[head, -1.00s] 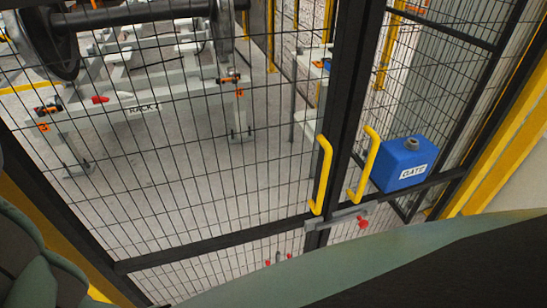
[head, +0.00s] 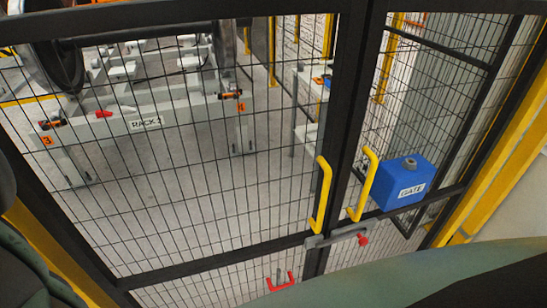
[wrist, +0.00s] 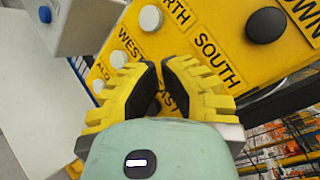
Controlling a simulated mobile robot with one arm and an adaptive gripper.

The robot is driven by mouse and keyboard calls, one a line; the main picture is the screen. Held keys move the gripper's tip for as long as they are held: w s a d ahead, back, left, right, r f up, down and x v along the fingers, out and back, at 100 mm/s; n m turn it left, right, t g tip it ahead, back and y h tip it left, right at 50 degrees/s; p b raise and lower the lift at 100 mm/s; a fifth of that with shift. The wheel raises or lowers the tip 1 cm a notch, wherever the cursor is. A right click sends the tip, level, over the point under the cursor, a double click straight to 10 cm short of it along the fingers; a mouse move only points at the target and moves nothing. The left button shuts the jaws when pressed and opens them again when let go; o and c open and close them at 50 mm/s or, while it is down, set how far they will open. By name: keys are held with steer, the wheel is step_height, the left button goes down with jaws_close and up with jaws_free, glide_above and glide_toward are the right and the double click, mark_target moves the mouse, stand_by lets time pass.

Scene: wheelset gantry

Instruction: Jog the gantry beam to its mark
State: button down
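A yellow pendant (wrist: 225,45) fills much of the wrist view. It carries the labels NORTH, SOUTH, WEST, EAST and DOWN, beside round white and black buttons. My gripper (wrist: 161,65) is in front of it, its two yellow fingers with black pads a narrow gap apart. The EAST label (wrist: 175,103) and a dark round shape show between the fingers; I cannot tell whether the fingers touch the panel. My gripper is not visible in the head view. I cannot make out the gantry beam or its mark in either view.
In the head view a mesh gate with yellow handles (head: 322,195) and a blue GATE box (head: 402,182) stands ahead. Behind it are the grey RACK 2 stand (head: 170,118) and a dark wheel (head: 62,60).

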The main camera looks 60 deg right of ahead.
steer(key=shift+w+d, duration=0.35)
steer(key=c, duration=1.7)
jaws_free()
steer(key=shift+a, duration=0.1)
jaws_close()
steer(key=shift+w+d, duration=0.3)
steer(key=shift+w, duration=0.05)
steer(key=shift+w+d+b, duration=0.3)
steer(key=shift+w+b, duration=0.05)
steer(key=shift+b, duration=0.05)
steer(key=shift+s+a, duration=0.1)
stand_by(2.3)
steer(key=shift+s+a+b, duration=0.35)
steer(key=shift+s+a, duration=0.15)
steer(key=shift+s, duration=0.15)
